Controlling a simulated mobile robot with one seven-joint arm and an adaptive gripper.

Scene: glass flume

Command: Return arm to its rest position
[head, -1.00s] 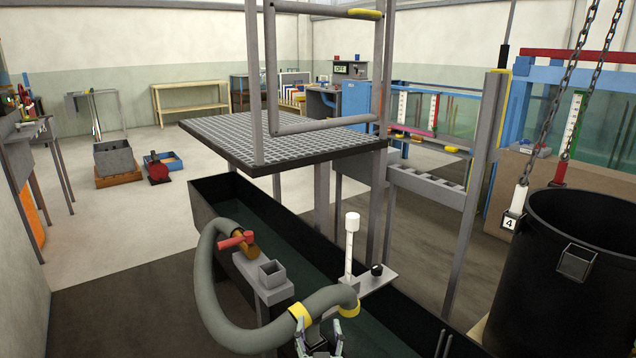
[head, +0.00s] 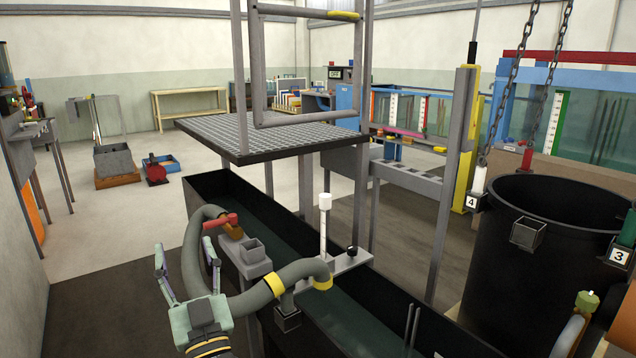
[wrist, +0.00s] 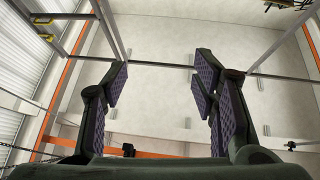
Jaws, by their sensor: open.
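My gripper (head: 186,262) is at the lower left of the head view, fingers pointing up and spread apart. It stands just left of the thick grey hose (head: 198,265), in front of it in the picture; I cannot tell whether they touch. In the wrist view my gripper (wrist: 163,88) shows two purple-padded fingers apart with nothing between them.
A long black water trough (head: 230,186) runs under a grey grating platform (head: 262,134). A red-handled valve (head: 222,222) and a white-topped post (head: 324,225) stand at the trough. A large black tub (head: 520,270) is at right.

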